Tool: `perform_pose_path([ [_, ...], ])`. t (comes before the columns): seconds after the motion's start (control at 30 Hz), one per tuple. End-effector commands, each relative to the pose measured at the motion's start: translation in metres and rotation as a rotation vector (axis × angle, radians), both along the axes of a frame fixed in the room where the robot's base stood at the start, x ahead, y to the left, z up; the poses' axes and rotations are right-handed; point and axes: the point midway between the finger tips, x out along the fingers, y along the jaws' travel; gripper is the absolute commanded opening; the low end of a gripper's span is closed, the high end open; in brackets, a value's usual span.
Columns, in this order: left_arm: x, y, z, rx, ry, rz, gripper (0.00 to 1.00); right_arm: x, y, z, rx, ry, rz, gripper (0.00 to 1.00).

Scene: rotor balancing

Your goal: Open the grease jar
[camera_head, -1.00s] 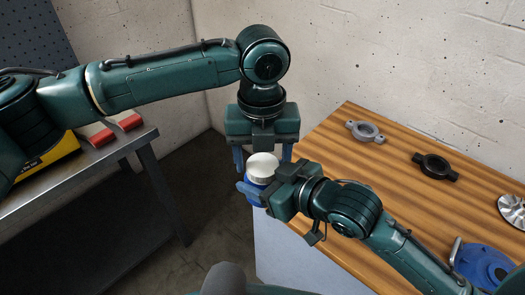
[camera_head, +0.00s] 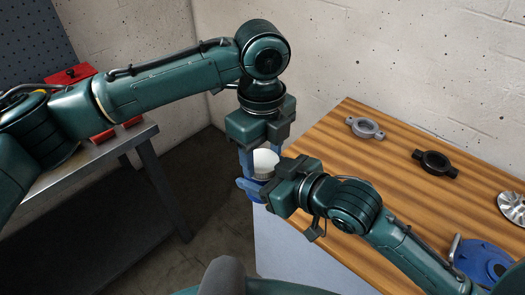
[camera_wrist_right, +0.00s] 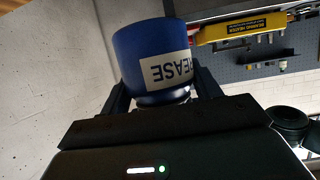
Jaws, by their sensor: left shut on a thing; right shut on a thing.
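The grease jar is a blue pot with a pale lid (camera_head: 265,160), held upright in the air off the wooden bench's left end. In the right wrist view the blue jar body (camera_wrist_right: 150,48) shows a pale label, upside down, reading "EASE". My left gripper (camera_head: 262,165) points down from above and is shut on the lid, a finger on each side. My right gripper (camera_head: 253,188) comes in from the right and is shut on the jar body; its fingers flank the jar in the wrist view (camera_wrist_right: 163,92). The grippers hide most of the body in the head view.
The wooden bench (camera_head: 400,210) carries a grey ring housing (camera_head: 365,128), a black one (camera_head: 436,163), a silver finned wheel (camera_head: 512,208) and a blue part (camera_head: 482,262). A metal table (camera_head: 85,170) with red items stands left. The right wrist view shows a yellow bearing heater (camera_wrist_right: 240,28).

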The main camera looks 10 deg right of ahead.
Motion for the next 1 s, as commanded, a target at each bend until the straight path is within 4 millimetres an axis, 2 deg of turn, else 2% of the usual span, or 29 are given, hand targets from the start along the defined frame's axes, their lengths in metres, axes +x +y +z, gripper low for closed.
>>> perform_pose_path([
  [0.1,-0.0004,0.0002,-0.0004,-0.001,0.005,0.263,0.26,0.0004,-0.0004,0.0006,0.0,-0.001,-0.001,0.0],
  [0.3,-0.0002,0.0002,0.0003,-0.001,0.005,0.586,0.26,0.0004,-0.0005,0.0005,0.0,-0.001,-0.002,0.0],
  [0.43,-0.0001,0.0004,0.0006,-0.001,0.005,0.661,0.26,0.0004,-0.0005,0.0005,0.0,-0.001,-0.002,0.0],
  [0.7,0.0,0.0005,0.0007,-0.001,0.005,0.667,0.26,0.0005,-0.0006,0.0005,-0.001,-0.002,-0.001,0.0],
  [0.73,0.0,0.0005,0.0007,-0.001,0.005,0.667,0.55,0.0005,-0.0006,0.0005,-0.001,-0.002,-0.001,0.0],
  [1.0,-0.0001,0.0003,0.0006,-0.001,0.006,0.665,0.75,0.0004,-0.0003,0.0007,0.0,-0.002,-0.001,0.0],
])
